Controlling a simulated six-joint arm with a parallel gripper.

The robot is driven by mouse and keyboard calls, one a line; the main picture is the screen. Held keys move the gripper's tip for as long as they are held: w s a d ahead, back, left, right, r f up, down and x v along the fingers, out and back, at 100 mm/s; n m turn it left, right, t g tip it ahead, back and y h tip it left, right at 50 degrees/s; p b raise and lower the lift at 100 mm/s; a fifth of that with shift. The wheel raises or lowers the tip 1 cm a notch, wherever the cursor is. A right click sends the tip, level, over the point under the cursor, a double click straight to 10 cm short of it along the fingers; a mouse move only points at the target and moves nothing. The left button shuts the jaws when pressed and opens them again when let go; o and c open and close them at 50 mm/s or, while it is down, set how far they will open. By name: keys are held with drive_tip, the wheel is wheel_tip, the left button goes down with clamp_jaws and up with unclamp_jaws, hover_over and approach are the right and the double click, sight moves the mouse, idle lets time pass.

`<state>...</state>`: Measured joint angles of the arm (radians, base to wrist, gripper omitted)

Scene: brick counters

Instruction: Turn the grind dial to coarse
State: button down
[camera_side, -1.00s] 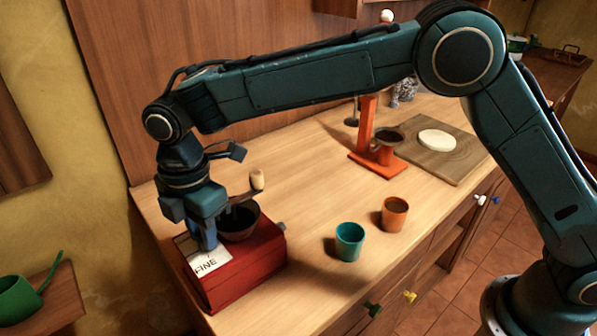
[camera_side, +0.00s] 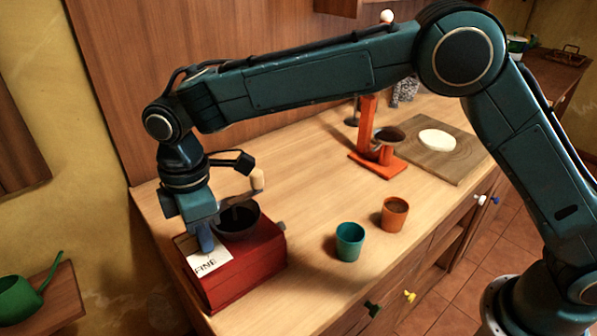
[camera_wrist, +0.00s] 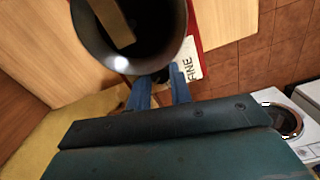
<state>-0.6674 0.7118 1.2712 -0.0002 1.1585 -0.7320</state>
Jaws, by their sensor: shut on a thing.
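The red grinder (camera_side: 245,268) stands at the left end of the counter, with a dark bowl-shaped hopper (camera_side: 240,222) on top. A white card (camera_side: 210,262) on its top reads "FINE"; the card also shows in the wrist view (camera_wrist: 189,67). My gripper (camera_side: 206,247) points down at the card, beside the hopper. In the wrist view its two blue fingers (camera_wrist: 160,88) are shut on a small dark thing between them, at the place of the grind dial. The dial is mostly hidden by the fingers, so its pointer cannot be read.
A crank with a wooden knob (camera_side: 257,179) rises over the hopper, close to my wrist. A teal cup (camera_side: 350,242) and an orange cup (camera_side: 394,214) stand to the right. An orange stand (camera_side: 368,125) and a wooden board (camera_side: 455,160) are further back. The counter between is clear.

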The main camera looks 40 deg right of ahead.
drive_tip(key=shift+m, duration=0.5)
drive_tip(key=c, duration=1.3)
unclamp_jaws()
drive_tip(key=shift+o, duration=0.2)
drive_tip(key=shift+r, duration=0.15)
wheel_tip(320, 180, up, 14)
drive_tip(key=shift+f, duration=0.2)
